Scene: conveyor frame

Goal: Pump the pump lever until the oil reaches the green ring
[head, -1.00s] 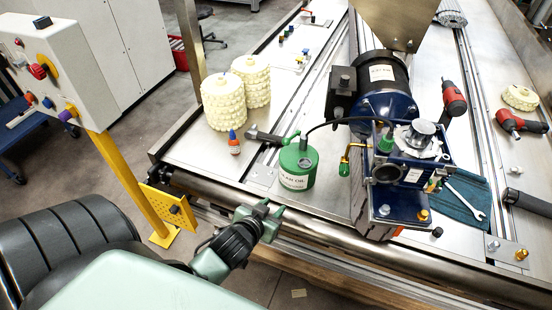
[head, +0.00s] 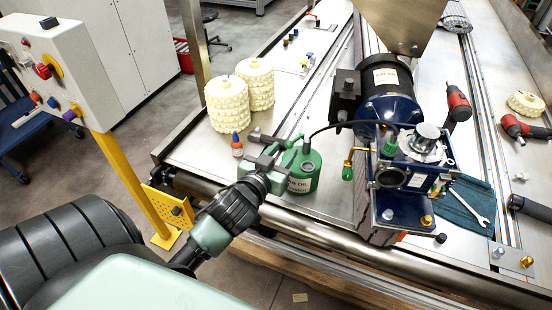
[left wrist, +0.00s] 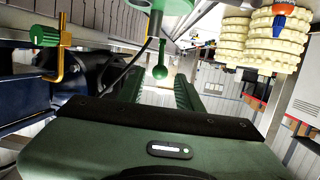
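A green oil can (head: 303,184) with a white label stands on the conveyor's front plate; part of it also shows at the top of the left wrist view (left wrist: 172,6). Its pump lever (left wrist: 160,52) hangs into the left wrist view with a ball end, in the gap between my fingers. My left gripper (head: 274,146) is open at the left of the can, close to the lever; its fingers show apart in the left wrist view (left wrist: 158,95). Whether they touch the lever cannot be told. No green ring or oil level can be made out. My right gripper is out of view.
A blue motor and pump unit (head: 392,108) stands right of the can, with a green-ended brass tube (head: 348,166) and a black hose. A small orange-capped bottle (head: 237,148) and cream stacked rollers (head: 227,105) stand to the left. A wrench (head: 470,207) lies on a cloth at right.

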